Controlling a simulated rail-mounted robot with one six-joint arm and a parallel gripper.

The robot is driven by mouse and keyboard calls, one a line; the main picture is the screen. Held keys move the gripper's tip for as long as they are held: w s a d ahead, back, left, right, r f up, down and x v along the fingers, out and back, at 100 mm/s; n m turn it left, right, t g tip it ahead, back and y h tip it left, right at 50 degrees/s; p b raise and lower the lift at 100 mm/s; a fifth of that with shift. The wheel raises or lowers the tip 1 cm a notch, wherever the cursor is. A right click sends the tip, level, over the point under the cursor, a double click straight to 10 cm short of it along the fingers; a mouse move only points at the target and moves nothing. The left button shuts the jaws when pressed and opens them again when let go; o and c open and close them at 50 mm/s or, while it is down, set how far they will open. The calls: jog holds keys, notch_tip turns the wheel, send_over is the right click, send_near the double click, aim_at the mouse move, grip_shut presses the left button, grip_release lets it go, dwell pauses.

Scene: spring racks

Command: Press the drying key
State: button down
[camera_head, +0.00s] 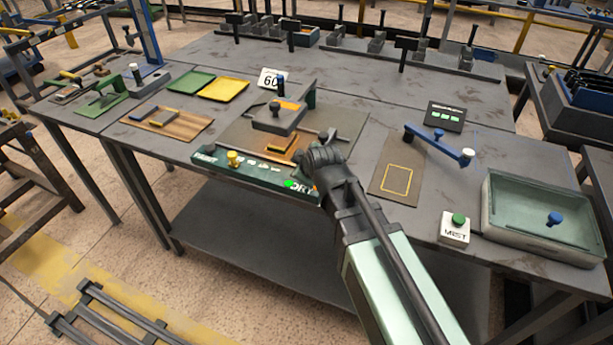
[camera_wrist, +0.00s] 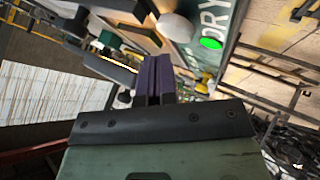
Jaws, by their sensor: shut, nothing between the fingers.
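The green panel (camera_head: 240,173) runs along the front edge of the table, with the DRY label (camera_head: 302,188) and a lit green lamp (camera_head: 290,183) at its right end. The wrist view shows the label (camera_wrist: 215,14), the lamp (camera_wrist: 210,43) and a white domed key (camera_wrist: 176,27) beside them. My gripper (camera_head: 323,155) is over the panel's right end and hides part of it; the key is not visible in the head view. In the wrist view my gripper's fingers (camera_wrist: 154,62) are together and empty, below the white key in the picture. Contact with it does not show.
A yellow knob (camera_head: 234,158) stands on the panel's left part. Behind it is a press-like fixture (camera_head: 279,117) with a 60 sign (camera_head: 270,80).

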jog(key=shift+f+b, duration=0.35)
jog(key=shift+f, duration=0.05)
jog(key=shift+f+b, duration=0.6)
dwell(0.6)
jog(key=shift+r+p, duration=1.05)
notch_tip(320, 180, up, 5)
jog(key=p, duration=0.5)
jog(key=shift+r, duration=0.1)
dwell(0.3)
